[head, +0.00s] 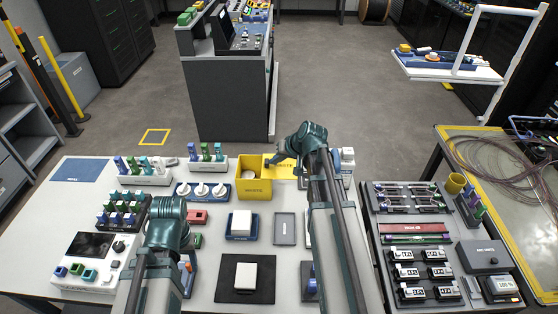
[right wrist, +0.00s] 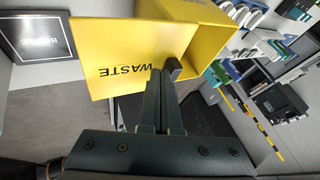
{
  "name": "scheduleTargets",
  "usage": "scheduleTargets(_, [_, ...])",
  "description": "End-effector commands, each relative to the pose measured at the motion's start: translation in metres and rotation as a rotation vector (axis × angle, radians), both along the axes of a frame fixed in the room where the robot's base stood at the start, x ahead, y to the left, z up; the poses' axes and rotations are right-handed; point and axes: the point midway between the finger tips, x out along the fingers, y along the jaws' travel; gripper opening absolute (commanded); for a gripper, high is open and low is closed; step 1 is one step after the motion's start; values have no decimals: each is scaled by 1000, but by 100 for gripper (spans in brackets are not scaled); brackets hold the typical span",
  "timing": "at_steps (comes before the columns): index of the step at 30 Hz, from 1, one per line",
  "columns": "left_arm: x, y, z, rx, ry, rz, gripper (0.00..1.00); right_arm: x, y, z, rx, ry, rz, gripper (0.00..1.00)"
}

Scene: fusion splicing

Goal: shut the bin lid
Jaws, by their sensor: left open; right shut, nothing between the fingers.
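The yellow waste bin (head: 254,184) stands at the back of the white table. Its top is open and a round pale thing shows inside. The yellow lid (head: 285,171), marked WASTE, is swung open to the right of the bin. In the right wrist view the lid (right wrist: 125,42) fills the upper middle, beside the bin (right wrist: 208,47). My right gripper (head: 270,161) is shut and empty at the lid; its fingertips (right wrist: 172,69) overlap the lid's edge, and I cannot tell whether they touch.
A holder with coloured tools (head: 205,168) stands left of the bin. A blue tray with white round pieces (head: 203,190) lies in front of that holder. A white block on a blue base (head: 241,224) is in front of the bin. A grey tray (head: 285,229) lies right of the block.

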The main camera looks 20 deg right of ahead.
Motion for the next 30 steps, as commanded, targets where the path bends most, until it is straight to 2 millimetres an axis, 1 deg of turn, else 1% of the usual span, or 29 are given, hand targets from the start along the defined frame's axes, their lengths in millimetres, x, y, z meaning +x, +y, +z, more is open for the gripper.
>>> scheduleTargets(1, [0, 0, 0, 0, 0, 0, 50, 6, 12, 0, 0, 0, 7, 0])
scheduleTargets(3, [0, 0, 0, 0, 0, 0, 50, 14, 29, 0, 0, -1, 9, 0])
scheduleTargets(6, [0, 0, 0, 0, 0, 0, 50, 25, 52, 0, 0, 0, 7, 0])
scheduleTargets(9, [0, 0, 0, 0, 0, 0, 50, 34, 70, 0, 0, -1, 7, 0])
scheduleTargets(12, [0, 0, 0, 0, 0, 0, 50, 39, 81, 0, 0, 0, 5, 0])
scheduleTargets(16, [0, 0, 0, 0, 0, 0, 50, 41, 86, 0, 1, 0, 3, 0])
scheduleTargets(30, [0, 0, 0, 0, 0, 0, 50, 40, 86, 0, 1, 0, 3, 0])
